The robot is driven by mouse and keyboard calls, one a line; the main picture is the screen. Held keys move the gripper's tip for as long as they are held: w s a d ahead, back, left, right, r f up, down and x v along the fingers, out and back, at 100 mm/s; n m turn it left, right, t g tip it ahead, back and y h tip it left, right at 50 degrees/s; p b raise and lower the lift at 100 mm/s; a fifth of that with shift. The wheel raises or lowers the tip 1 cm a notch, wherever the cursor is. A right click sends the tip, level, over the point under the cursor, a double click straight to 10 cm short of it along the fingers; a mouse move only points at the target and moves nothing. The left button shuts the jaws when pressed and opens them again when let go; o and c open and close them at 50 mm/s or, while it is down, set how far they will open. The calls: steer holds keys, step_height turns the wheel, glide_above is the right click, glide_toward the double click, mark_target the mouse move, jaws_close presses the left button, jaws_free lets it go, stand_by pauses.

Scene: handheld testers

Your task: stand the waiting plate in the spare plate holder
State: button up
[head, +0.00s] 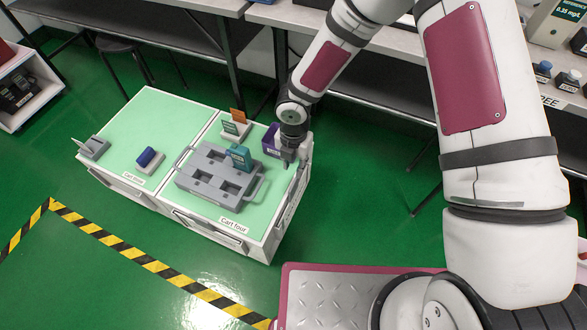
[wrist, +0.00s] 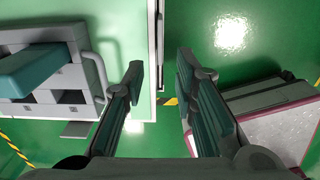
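My gripper (head: 288,160) hangs at the right edge of the cart marked Cart four, beside the purple box. In the wrist view its two fingers (wrist: 160,80) are apart with nothing between them; the cart edge and green floor show below. A teal plate-like piece (head: 239,157) stands upright in the grey slotted tray (head: 205,168); it also shows in the wrist view (wrist: 35,68). An orange upright plate (head: 238,116) stands by a small pale block with a teal face (head: 232,128). A grey holder (head: 95,148) with a thin slanted piece sits far left. I cannot tell which plate is the waiting one.
A purple box (head: 270,140) stands at the cart's back right. A blue item on a white base (head: 148,158) sits on the left cart (head: 125,130). Grey benches stand behind. Striped tape (head: 135,253) crosses the open green floor in front.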

steer(key=shift+r, duration=0.45)
steer(key=w+d+r+m+t+h, duration=0.1)
steer(key=w+d+r+m+h, duration=0.2)
steer(key=d+r+m, duration=0.75)
steer(key=s+d+r+m+h, duration=0.1)
steer(key=s+d+r+m, duration=0.3)
steer(key=r, duration=0.5)
steer(key=s+d+r+m, duration=0.1)
steer(key=s+d+r, duration=0.2)
steer(key=d+r, duration=0.45)
steer(key=s+r+m+y, duration=0.1)
steer(key=s+r+m, duration=0.3)
steer(key=s, duration=0.4)
steer(key=s+r+m+y, duration=0.1)
steer(key=s+r+m, duration=0.2)
steer(key=s+m, duration=0.4)
steer(key=s+r+m+y, duration=0.2)
steer(key=s+r+m, duration=0.2)
steer(key=s, duration=0.6)
steer(key=shift+a+r+m+g, duration=0.15)
steer(key=shift+r+m+g, duration=0.2)
steer(key=shift+m, duration=0.4)
steer(key=shift+s, duration=0.1)
